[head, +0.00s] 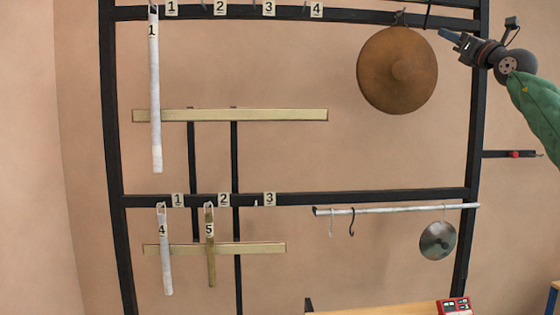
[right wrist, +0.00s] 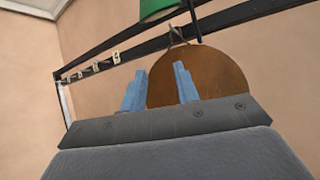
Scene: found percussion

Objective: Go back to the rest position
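My right gripper (head: 452,37) is at the upper right of the head view, beside the black frame's right post and to the right of the brown gong (head: 397,70). In the right wrist view its two blue fingers (right wrist: 160,85) stand apart with nothing between them. The gong (right wrist: 205,75) shows behind them, hanging from a hook, and I see no contact with it. My left gripper is in neither view.
The black frame (head: 300,199) carries a long white tube (head: 155,95), a short white tube (head: 166,255), a brass tube (head: 211,250) and a metal lid (head: 437,241). A green object (right wrist: 158,9) shows above the gong. A wooden surface (head: 385,309) with a red device (head: 454,306) is below.

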